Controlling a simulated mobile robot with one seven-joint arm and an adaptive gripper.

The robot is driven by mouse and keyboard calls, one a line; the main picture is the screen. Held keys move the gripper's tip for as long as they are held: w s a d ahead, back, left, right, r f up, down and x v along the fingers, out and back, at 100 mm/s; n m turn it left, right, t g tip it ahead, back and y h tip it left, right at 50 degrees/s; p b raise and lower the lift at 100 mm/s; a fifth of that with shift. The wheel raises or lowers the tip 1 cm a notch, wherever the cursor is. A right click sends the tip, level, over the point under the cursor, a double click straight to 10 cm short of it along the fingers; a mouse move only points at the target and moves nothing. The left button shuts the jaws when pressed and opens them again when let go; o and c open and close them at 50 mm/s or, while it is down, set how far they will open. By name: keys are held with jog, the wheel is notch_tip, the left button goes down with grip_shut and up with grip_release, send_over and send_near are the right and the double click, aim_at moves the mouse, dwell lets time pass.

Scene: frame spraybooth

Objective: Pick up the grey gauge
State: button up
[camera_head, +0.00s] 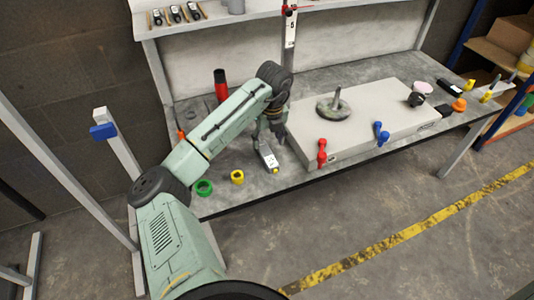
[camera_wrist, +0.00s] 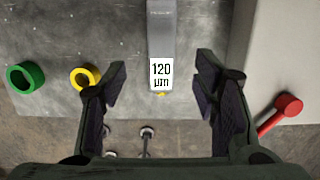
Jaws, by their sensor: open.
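The grey gauge (camera_wrist: 174,35) is a long grey bar with a white display reading "120 µm". In the wrist view it lies at the top middle, on the grey bench top. In the head view the gauge (camera_head: 268,157) lies near the bench's front edge, left of the pale block. My gripper (camera_wrist: 160,82) is open and empty. Its two fingers stand apart, one on each side of the gauge's display end in the wrist view, and do not touch it. In the head view my gripper (camera_head: 276,131) is just above the gauge, partly covering it.
A green ring (camera_wrist: 25,77) and a yellow ring (camera_wrist: 85,77) lie left of the gauge. A red-and-black cylinder (camera_head: 221,86) stands behind my arm. The bench's front edge is close.

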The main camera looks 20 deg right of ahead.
aim_at(266, 153)
jog(key=f, duration=0.2)
jog(key=w+f+p, duration=0.1)
jog(key=f, duration=0.2)
jog(key=f+p, duration=0.1)
jog(key=f, duration=0.2)
jog(key=shift+w+f, duration=0.1)
jog(key=shift+w, duration=0.2)
jog(key=shift+c, duration=0.5)
grip_shut()
